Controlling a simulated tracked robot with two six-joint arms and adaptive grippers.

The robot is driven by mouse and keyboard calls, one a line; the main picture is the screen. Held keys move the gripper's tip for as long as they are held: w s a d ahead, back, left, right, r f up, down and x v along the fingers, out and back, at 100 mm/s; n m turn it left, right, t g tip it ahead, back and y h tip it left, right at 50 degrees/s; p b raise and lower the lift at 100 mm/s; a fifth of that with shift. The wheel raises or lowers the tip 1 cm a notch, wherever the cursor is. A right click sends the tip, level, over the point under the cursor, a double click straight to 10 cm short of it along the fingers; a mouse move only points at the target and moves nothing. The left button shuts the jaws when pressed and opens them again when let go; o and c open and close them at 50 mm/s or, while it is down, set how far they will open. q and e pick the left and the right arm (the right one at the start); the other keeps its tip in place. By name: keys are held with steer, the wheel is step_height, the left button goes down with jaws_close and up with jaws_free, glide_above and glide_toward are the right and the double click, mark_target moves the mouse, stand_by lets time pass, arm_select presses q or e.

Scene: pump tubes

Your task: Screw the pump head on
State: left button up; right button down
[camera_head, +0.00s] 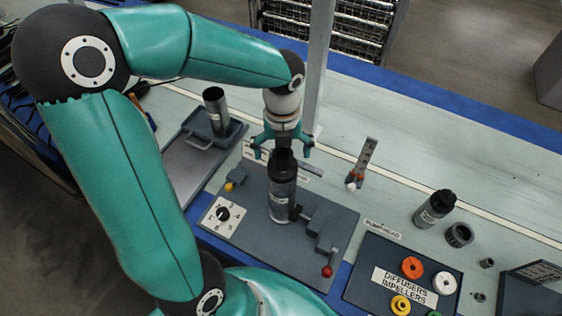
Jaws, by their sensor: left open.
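A dark pump tube (283,195) with a pale label stands upright in the fixture on a grey board (262,252). Its top is a narrower black part, and I cannot tell if this is a separate piece. My left gripper (283,149) is open, pointing down, with its teal fingers spread on either side of this top. I cannot tell whether they touch it. A black, labelled cylinder (435,209), likely the pump head, lies or leans near the "PUMP HEAD" label (382,229). My right gripper is not in view.
A dark ring (459,235) and small nuts lie at the right. A parts board (362,272) holds orange, white and yellow rings. A red-knobbed lever (327,271) and a dial (223,213) flank the tube. A metal cup (216,108) stands on a tray at the back left.

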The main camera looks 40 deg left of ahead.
mark_target(282, 165)
arm_select(q)
steer(key=shift+f, duration=2.8)
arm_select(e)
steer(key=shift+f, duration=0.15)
arm_select(q)
steer(key=shift+c, duration=0.2)
steer(key=c, duration=1.3)
steer(key=o, duration=0.8)
steer(key=c, duration=0.7)
steer(key=shift+o, duration=0.2)
steer(key=shift+r+m+p, duration=0.25)
steer(key=shift+m+p, duration=0.7)
steer(key=shift+m, duration=0.65)
steer(key=shift+f, duration=0.2)
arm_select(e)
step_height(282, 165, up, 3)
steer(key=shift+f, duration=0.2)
